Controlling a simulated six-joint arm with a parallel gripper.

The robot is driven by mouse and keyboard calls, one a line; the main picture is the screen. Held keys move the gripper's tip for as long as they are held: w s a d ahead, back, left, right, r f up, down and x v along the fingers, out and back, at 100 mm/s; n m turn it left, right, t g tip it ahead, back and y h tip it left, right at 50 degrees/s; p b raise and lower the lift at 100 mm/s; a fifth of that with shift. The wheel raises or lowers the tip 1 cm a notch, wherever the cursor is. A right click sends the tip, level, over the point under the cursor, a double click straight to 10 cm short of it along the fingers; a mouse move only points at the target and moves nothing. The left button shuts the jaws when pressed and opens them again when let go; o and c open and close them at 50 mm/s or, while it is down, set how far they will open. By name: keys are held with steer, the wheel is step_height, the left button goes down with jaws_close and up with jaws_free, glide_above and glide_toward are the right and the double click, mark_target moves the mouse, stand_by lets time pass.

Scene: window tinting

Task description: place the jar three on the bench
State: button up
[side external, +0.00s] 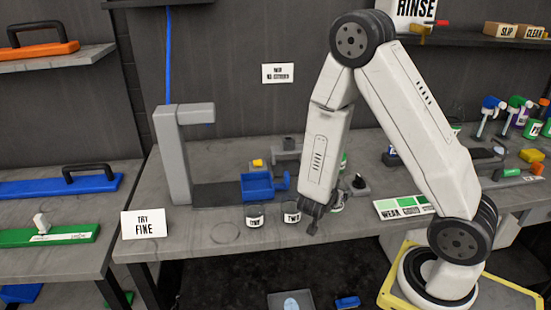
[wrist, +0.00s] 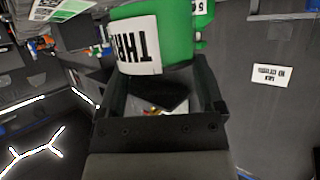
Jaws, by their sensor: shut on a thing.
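Jar three (wrist: 178,40), with green contents and a white label reading THREE, is at the tips of my gripper (wrist: 162,78) in the wrist view. My gripper is shut on it. Its label is upside down there, as is the wall sign, so the jar appears upright. In the side external view my arm hides most of the gripper area; a little green and white (side external: 338,203) shows beside my wrist, low by the bench's front edge. The grey bench (side external: 225,228) runs beneath. Whether the jar touches it cannot be told.
Jar two (side external: 291,212) and another dark jar (side external: 255,215) stand left of my wrist at the bench front. A swatch card (side external: 403,207) lies to the right. A TRY FINE sign (side external: 143,224) stands at the left corner.

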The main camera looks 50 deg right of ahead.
steer(key=shift+f, duration=0.15)
steer(key=shift+f, duration=1.9)
steer(key=shift+f, duration=0.15)
steer(key=o, duration=1)
steer(key=shift+v, duration=6.1)
steer(key=shift+w, duration=0.1)
steer(key=shift+w, duration=0.1)
